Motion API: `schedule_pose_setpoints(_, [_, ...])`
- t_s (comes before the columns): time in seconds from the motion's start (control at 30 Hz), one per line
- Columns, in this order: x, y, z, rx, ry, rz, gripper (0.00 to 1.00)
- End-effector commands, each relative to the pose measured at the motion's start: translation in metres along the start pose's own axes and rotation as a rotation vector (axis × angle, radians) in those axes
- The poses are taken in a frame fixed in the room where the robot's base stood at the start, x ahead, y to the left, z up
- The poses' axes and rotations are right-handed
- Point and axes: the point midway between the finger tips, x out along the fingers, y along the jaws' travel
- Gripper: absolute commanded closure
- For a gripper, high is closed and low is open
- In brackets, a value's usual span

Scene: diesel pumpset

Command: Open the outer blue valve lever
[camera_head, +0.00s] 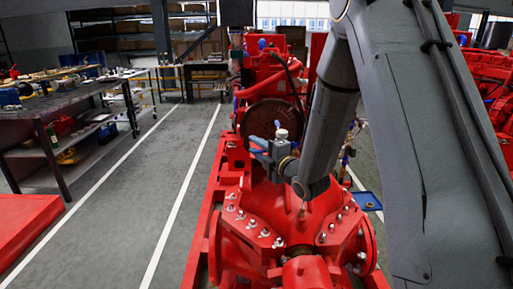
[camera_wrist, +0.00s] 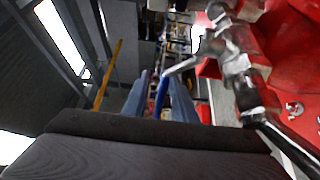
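The valve lever (camera_wrist: 160,96) has a blue sleeve on a silver handle. In the wrist view it reaches down and left from a silver metal valve (camera_wrist: 238,75). My gripper (camera_wrist: 160,93) has its two grey-blue fingers on either side of the blue sleeve, with some gap showing, so it looks open around the lever. Contact cannot be made out. In the head view my gripper (camera_head: 258,147) is above the red pump, beside small blue parts; the lever is small and partly hidden there by my wrist.
The red pumpset (camera_head: 265,215) with bolted flanges lies below my arm. Red surfaces (camera_wrist: 290,50) stand close right of the valve in the wrist view. A workbench (camera_head: 65,95) with tools is at the left. The floor lane (camera_head: 165,165) between them is clear.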

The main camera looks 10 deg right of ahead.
Motion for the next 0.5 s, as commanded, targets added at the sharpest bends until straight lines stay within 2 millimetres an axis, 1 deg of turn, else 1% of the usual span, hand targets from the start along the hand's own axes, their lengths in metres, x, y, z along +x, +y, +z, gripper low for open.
schedule_pose_setpoints(0.07, [-0.001, 0.000, 0.000, 0.000, 0.000, 0.000, 0.75])
schedule_pose_setpoints(0.17, [-0.009, 0.000, 0.001, 0.000, -0.002, -0.001, 0.75])
schedule_pose_setpoints(0.5, [-0.062, -0.001, 0.002, 0.001, -0.003, 0.000, 0.75])
